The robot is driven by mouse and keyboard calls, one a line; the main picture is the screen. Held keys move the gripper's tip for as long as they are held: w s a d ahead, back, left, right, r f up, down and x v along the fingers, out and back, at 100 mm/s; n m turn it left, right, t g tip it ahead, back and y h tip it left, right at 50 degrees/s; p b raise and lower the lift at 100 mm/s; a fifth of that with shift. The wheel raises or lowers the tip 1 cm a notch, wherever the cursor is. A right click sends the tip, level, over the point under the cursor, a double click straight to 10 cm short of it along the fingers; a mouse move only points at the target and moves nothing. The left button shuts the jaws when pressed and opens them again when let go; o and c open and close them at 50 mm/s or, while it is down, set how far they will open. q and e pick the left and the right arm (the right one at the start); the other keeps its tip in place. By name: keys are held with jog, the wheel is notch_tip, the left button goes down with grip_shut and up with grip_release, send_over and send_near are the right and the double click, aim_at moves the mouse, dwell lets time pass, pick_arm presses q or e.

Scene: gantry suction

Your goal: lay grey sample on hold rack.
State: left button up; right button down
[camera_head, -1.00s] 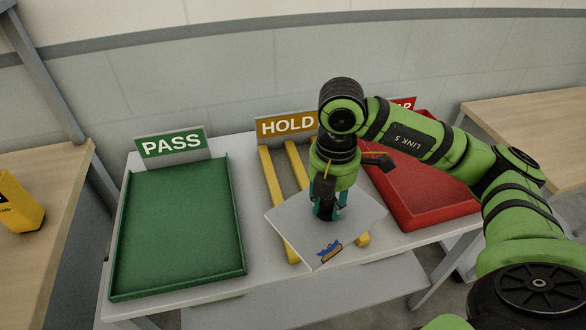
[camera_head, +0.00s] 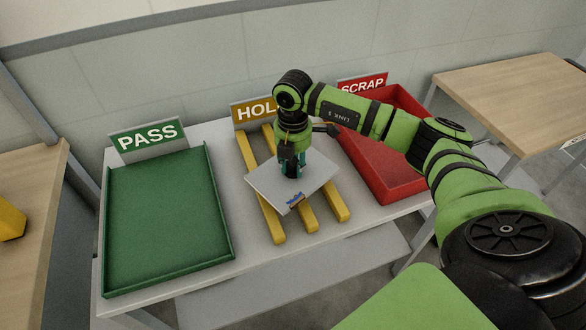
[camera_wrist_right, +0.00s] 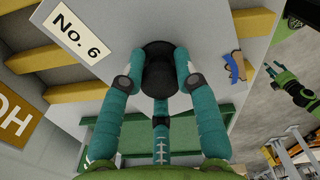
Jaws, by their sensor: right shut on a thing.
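The grey sample (camera_head: 262,183) is a flat grey panel with a black knob (camera_wrist_right: 160,70) and a small blue-and-brown mark. My right gripper (camera_head: 291,172) is shut on the knob from above; its teal fingers (camera_wrist_right: 158,82) close around it in the wrist view. The panel is over the yellow bars of the hold rack (camera_head: 276,228), turned at an angle to them. I cannot tell whether it touches the bars. A green and black part of mine, perhaps the left gripper (camera_wrist_right: 291,88), shows small at the right of the wrist view.
The green PASS tray (camera_head: 168,220) stands left of the rack and the red SCRAP tray (camera_head: 385,165) right of it. The HOLD sign (camera_head: 246,113) stands behind the rack, partly hidden by my arm. A wooden table (camera_head: 515,95) is at far right.

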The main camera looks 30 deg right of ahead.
aim_at(293, 172)
notch_tip(293, 172, down, 2)
jog(key=shift+f, duration=0.65)
jog(key=c, duration=0.9)
grip_release()
pick_arm(q)
jog(key=shift+s+r, duration=0.3)
jog(key=shift+s, duration=0.4)
pick_arm(e)
jog(key=shift+r, duration=0.1)
